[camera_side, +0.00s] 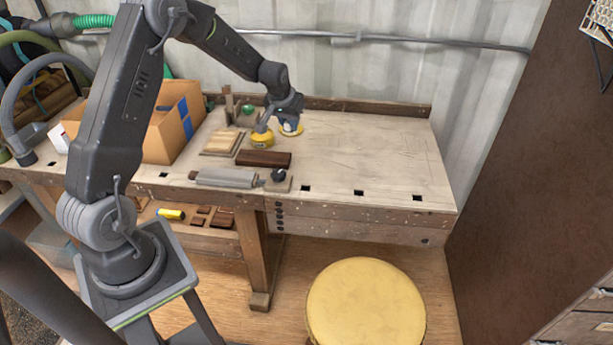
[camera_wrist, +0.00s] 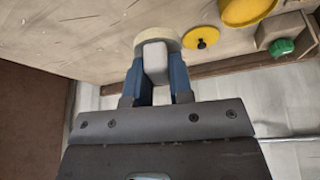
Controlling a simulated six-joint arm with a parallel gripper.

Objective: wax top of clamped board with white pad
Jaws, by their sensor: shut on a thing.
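My gripper (camera_wrist: 155,75) is shut on the grey grip block of the round white pad (camera_wrist: 178,44). In the side view my gripper (camera_side: 290,122) is low over the back of the bench, right of the yellow tin (camera_side: 262,139). I cannot tell whether the pad touches the bench. A yellow lid with a black knob (camera_wrist: 202,38) lies beside the pad in the wrist view, and the tin (camera_wrist: 245,10) is beyond it. A dark brown board (camera_side: 264,158) lies in front of the tin, behind a vise with a black knob (camera_side: 278,176). The wrist view does not show the board.
Left of the tin lie pale wood pieces (camera_side: 222,142) on a dark base. A cardboard box (camera_side: 177,125), a grey roll (camera_side: 225,178) and a wooden block with a green knob (camera_wrist: 282,46) are nearby. The bench's right half (camera_side: 370,150) is clear. A yellow stool (camera_side: 366,305) stands in front.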

